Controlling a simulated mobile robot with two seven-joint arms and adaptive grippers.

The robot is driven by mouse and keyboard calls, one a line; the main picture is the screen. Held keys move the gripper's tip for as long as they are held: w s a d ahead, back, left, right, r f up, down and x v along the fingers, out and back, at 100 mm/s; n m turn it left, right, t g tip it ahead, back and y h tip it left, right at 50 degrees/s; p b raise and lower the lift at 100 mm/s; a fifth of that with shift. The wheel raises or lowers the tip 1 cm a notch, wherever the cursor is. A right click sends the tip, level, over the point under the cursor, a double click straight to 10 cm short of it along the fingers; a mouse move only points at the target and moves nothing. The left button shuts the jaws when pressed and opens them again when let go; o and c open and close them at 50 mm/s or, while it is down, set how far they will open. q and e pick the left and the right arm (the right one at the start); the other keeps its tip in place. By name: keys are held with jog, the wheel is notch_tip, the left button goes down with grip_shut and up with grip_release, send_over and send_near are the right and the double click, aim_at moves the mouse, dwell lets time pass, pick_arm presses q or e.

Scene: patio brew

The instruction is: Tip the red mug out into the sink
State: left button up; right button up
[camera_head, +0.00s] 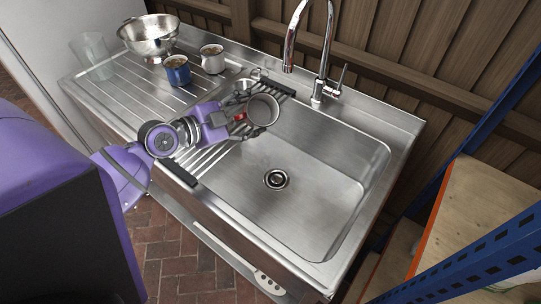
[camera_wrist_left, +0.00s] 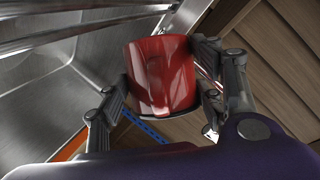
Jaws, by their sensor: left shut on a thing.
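The red mug (camera_head: 263,110) is in my left gripper (camera_head: 243,120), held at the left side of the sink basin, above a slatted rack. Its open mouth and pale inside face the head camera; how far it tilts is hard to tell. In the left wrist view the mug's glossy red side (camera_wrist_left: 163,75) sits between the two fingers of my left gripper (camera_wrist_left: 160,95). The steel sink (camera_head: 315,185) has a bare basin floor with a round drain (camera_head: 276,179). My right gripper is not in view.
A blue mug (camera_head: 177,70), a white mug (camera_head: 213,59), a colander (camera_head: 150,38) and a clear glass (camera_head: 92,55) stand on the drainboard. A tall chrome tap (camera_head: 326,60) rises behind the basin. A blue and orange shelf frame stands at the right.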

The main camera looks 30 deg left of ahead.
aim_at(246, 109)
pick_arm(q)
jog(key=shift+w+a+f+n+g, duration=0.25)
jog(key=shift+f+n+g, duration=0.15)
jog(key=shift+f, duration=0.15)
jog(key=shift+w+a+r+n+g+h+b, duration=0.3)
jog(key=shift+w+a+r+n+g+h, duration=0.3)
jog(key=shift+a+n, duration=0.35)
jog(key=shift+w+a+f+n+b, duration=0.15)
jog(key=shift+w+f+n+b, duration=0.05)
jog(key=shift+f+n+b, duration=0.2)
jog(key=shift+w+a+f+n+g, duration=0.2)
jog(key=shift+n+g, duration=0.1)
jog(key=shift+n, duration=0.05)
jog(key=shift+w+a+r+h, duration=0.15)
jog(key=shift+a+r+h, duration=0.05)
jog(key=shift+r+h, duration=0.2)
jog(key=shift+w+a+r+n+g+h, duration=0.2)
jog(key=shift+a+n+g+h, duration=0.1)
jog(key=shift+n, duration=0.3)
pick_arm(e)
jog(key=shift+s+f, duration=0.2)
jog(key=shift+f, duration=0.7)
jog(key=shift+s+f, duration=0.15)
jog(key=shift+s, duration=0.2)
